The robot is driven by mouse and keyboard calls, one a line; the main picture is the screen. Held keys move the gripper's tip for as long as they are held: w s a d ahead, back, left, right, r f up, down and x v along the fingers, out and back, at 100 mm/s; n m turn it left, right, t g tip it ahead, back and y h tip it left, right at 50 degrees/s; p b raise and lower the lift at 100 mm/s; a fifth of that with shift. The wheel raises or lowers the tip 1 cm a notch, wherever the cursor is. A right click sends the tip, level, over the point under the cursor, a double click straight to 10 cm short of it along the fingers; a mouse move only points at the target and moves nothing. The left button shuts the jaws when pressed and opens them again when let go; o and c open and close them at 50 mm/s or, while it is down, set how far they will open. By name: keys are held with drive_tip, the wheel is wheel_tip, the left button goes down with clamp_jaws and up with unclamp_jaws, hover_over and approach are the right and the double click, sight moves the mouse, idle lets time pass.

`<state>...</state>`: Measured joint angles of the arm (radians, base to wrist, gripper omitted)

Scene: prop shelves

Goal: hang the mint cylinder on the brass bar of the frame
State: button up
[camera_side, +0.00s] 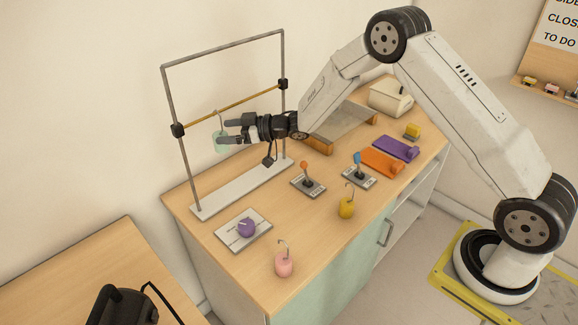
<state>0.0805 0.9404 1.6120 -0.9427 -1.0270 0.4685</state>
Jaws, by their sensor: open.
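The mint cylinder (219,143) is upright at the frame, with its wire hook reaching up to the brass bar (244,101). The hook's top appears to meet the bar, though at this size I cannot be certain that it is over it. The grey metal frame (225,48) stands on a white base at the back left of the counter. My gripper (229,132) is open, reaching in from the right, with its fingertips at the mint cylinder and partly covering it. I cannot tell whether the fingers touch it.
A purple ball (246,227) sits on a white plate in front of the frame. A pink cylinder (283,264) and a yellow cylinder (347,207), both with hooks, stand nearer the front edge. Two joystick boxes (308,187) (359,177) stand mid-counter. A dark object hangs below my gripper.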

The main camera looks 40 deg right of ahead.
drive_tip(key=shift+v, duration=2.6)
drive_tip(key=s+d+m+g+h, duration=0.2)
drive_tip(key=s+m+g+h, duration=0.2)
drive_tip(key=s, duration=1.1)
drive_tip(key=s+d+m+g+h, duration=0.2)
drive_tip(key=s+m+g+h, duration=0.2)
drive_tip(key=s, duration=1.1)
drive_tip(key=shift+f+g+h, duration=0.15)
drive_tip(key=shift+g+h, duration=0.75)
drive_tip(key=shift+h, duration=0.3)
